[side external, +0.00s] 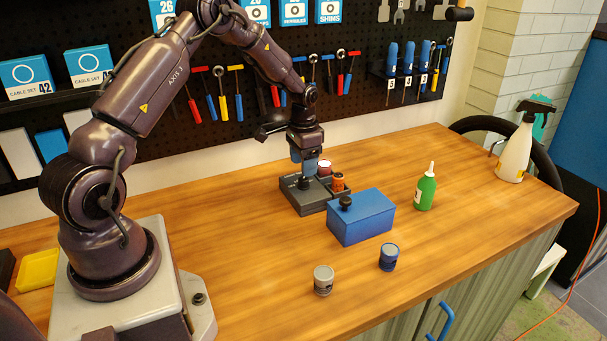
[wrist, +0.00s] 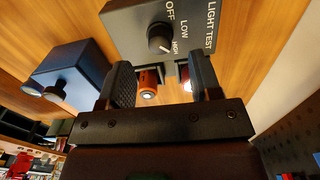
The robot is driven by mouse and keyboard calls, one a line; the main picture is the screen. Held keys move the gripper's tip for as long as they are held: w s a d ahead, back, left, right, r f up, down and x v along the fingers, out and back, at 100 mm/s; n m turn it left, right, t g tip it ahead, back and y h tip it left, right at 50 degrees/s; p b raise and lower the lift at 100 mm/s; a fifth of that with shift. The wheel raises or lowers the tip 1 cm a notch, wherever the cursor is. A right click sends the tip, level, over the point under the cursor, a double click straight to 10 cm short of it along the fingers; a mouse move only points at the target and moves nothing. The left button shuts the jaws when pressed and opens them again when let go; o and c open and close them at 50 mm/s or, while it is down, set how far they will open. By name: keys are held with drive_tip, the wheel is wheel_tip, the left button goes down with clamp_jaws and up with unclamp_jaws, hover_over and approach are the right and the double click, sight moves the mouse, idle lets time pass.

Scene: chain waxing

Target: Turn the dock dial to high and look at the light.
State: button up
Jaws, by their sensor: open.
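The grey dock (side external: 306,197) stands on the bench, and in the wrist view its top reads LIGHT TEST, OFF, LOW and HIGH. Its black dial (wrist: 159,37) sits beside these words; a pale mark on it seems to face the HIGH side, but it is small. My gripper (side external: 304,168) is over the dock, pointing down. In the wrist view my gripper (wrist: 160,66) is open, with the dial just beyond the fingertips and apart from them. An orange cylinder (side external: 338,182) and a red one (side external: 324,168) stand in the dock; the red one's end (wrist: 187,86) looks bright.
A blue box (side external: 362,222) with a black knob is close in front of the dock. A grey cylinder (side external: 323,279) and a blue cylinder (side external: 388,258) stand near the front edge. A green bottle (side external: 425,190) and spray bottle (side external: 515,150) are to the right.

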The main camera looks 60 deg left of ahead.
wheel_tip(320, 180, up, 8)
drive_tip(key=shift+r, duration=0.25)
drive_tip(key=s+d+r+t, duration=0.2)
drive_tip(key=s+d+r, duration=0.6)
drive_tip(key=s+d, duration=0.3)
drive_tip(key=s+d+r+t, duration=0.3)
drive_tip(key=s+d+r, duration=0.6)
drive_tip(key=s+d, duration=0.2)
drive_tip(key=shift+d+r+t, duration=0.15)
drive_tip(key=shift+d+t, duration=0.15)
drive_tip(key=shift+d, duration=0.3)
idle(0.8)
